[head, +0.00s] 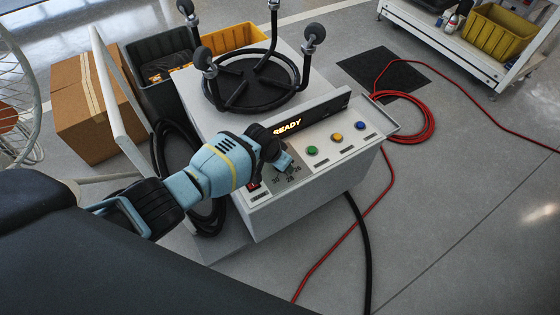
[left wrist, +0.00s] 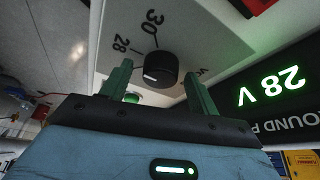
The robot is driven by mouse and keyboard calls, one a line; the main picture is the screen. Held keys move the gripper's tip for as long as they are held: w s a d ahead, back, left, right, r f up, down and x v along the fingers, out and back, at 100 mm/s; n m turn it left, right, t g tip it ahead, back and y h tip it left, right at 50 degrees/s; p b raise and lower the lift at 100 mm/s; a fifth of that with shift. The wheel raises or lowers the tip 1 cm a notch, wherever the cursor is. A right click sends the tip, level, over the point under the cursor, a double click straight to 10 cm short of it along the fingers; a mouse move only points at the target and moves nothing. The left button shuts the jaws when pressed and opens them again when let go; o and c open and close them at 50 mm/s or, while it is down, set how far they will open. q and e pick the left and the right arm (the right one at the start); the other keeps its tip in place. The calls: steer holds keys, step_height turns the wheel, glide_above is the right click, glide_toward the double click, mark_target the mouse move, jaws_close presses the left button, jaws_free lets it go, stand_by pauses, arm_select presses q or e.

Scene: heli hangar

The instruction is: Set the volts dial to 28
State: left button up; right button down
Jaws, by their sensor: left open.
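The volts dial is a black round knob (left wrist: 160,70) with a white mark on its face, set in the pale panel. Labels 30 and 28 show beside it in the left wrist view, with a third partly hidden by a finger. I cannot tell exactly which label the mark points at. A green-lit display (left wrist: 272,88) reads 28 V, upside down. My left gripper (left wrist: 156,82) is open, its green fingers on either side of the knob; I cannot tell if they touch it. In the head view, my left gripper (head: 286,163) hides the knob. My right gripper is not in view.
A red hose (head: 408,128) and black cable run on the floor. A cardboard box (head: 88,110) stands left.

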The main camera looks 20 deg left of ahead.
mark_target(274, 174)
arm_select(q)
steer(key=shift+s+a+r+p, duration=0.15)
steer(key=shift+r+p, duration=0.15)
steer(key=shift+r, duration=0.15)
steer(key=p+v, duration=0.3)
steer(key=v, duration=0.2)
steer(key=shift+r, duration=0.3)
steer(key=shift+s+r, duration=0.35)
steer(key=shift+r, duration=0.2)
